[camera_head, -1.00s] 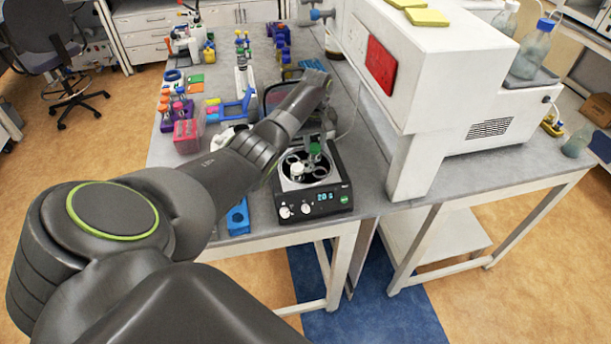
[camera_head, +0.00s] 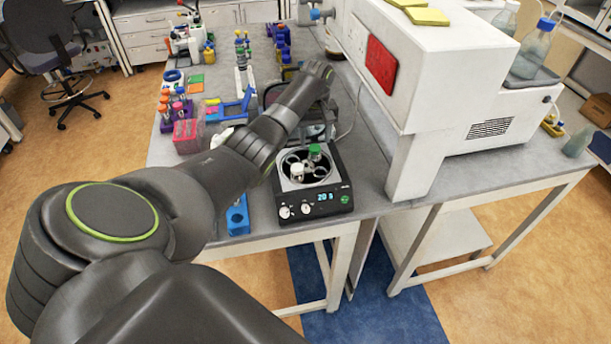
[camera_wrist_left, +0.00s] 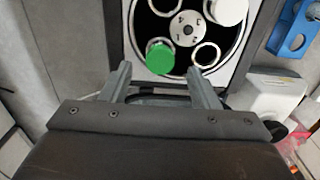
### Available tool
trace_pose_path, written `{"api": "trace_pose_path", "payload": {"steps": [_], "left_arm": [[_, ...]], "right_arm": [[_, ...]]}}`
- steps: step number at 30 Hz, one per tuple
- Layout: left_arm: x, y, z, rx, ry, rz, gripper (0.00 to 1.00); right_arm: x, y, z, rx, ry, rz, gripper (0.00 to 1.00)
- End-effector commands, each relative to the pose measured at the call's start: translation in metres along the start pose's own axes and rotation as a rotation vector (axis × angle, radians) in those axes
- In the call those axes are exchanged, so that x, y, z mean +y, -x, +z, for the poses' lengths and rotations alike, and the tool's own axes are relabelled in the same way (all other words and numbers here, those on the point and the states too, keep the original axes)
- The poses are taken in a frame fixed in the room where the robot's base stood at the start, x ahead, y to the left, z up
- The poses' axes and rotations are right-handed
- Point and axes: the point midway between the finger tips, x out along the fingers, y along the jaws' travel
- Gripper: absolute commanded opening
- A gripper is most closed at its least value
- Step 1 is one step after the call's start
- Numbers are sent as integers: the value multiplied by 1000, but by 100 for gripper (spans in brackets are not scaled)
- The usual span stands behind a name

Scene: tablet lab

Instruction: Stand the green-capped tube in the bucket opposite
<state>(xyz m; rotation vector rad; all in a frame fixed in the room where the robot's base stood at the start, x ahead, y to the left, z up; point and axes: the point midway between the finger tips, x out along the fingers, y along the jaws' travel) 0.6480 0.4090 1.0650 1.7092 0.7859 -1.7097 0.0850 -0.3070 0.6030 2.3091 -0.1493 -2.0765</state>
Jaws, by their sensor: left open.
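The green-capped tube (camera_head: 315,152) is at the far side of the centrifuge rotor; only its cap shows clearly. In the left wrist view the green cap (camera_wrist_left: 160,58) sits over one bucket position. A white-capped tube (camera_head: 297,170) is across the rotor hub from it, and its cap also shows in the wrist view (camera_wrist_left: 229,10). The other two bucket rings look empty, one of them a bare ring (camera_wrist_left: 206,55). My left gripper (camera_wrist_left: 160,72) is open and empty, its fingertips on either side of the green cap in the picture, apart from it. My right gripper is not in view.
The open centrifuge (camera_head: 325,205) stands at the bench's front edge. A blue rack (camera_head: 238,217) is left of it, partly behind my arm. A large white instrument (camera_head: 430,70) stands close on the right. Coloured racks and tubes fill the bench's far left.

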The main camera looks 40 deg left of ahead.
Motion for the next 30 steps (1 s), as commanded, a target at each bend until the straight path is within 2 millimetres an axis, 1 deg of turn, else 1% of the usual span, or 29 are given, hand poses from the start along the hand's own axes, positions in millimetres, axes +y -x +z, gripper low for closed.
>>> {"api": "trace_pose_path", "payload": {"steps": [3,11,12,15,21,25,30], "left_arm": [[1,27,-2,7,-2,4,55],[1,92,-1,5,-1,4,55],[0,111,0,3,-1,3,55],[0,131,0,0,0,0,55],[0,144,0,-1,0,-1,55],[0,148,0,-1,-1,-1,55],[0,148,0,-1,-1,0,55]], "right_arm": [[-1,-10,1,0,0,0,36],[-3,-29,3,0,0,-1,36],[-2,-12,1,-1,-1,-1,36],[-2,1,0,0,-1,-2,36],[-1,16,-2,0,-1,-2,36],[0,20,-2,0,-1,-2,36],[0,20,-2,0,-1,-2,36]]}}
